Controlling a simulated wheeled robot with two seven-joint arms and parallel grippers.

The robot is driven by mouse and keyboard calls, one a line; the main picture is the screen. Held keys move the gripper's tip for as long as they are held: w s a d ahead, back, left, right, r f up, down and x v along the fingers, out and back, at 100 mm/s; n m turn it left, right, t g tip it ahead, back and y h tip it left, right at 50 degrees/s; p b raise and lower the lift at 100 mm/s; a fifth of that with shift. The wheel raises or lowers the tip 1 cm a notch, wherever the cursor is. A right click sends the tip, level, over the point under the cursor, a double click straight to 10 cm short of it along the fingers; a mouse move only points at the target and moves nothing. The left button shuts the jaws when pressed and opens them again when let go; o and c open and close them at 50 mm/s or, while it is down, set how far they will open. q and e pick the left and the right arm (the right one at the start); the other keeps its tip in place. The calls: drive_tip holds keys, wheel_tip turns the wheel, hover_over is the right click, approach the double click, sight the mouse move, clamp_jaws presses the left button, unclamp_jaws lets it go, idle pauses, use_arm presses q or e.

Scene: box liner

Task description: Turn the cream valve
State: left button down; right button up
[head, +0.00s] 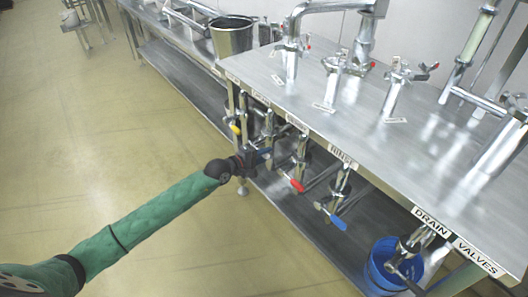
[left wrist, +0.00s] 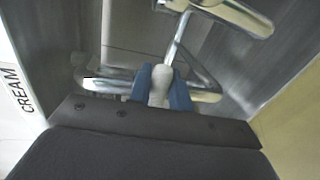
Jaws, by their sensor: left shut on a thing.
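The cream valve has a pale, cream-white handle (left wrist: 160,82) on a metal pipe, seen in the left wrist view with a CREAM label (left wrist: 20,90) at the left edge. My left gripper (head: 264,153) is under the front edge of the steel table in the head view. Its blue fingers (left wrist: 160,90) are shut around the pale handle, one on each side. In the head view the gripper hides this handle. My right gripper does not show.
Neighbouring valves have a yellow handle (head: 235,129), a red handle (head: 296,185) and a blue handle (head: 336,222). A blue bucket (head: 382,265) stands on the lower shelf. The steel tabletop (head: 350,110) carries taps and a metal pot (head: 232,38). The floor (head: 110,130) at left is open.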

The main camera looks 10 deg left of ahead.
use_arm(q)
drive_tip(key=shift+f+m, duration=0.4)
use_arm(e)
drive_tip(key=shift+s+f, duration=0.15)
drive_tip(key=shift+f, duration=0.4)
use_arm(q)
drive_tip(key=c, duration=1.3)
unclamp_jaws()
drive_tip(key=shift+c, duration=0.2)
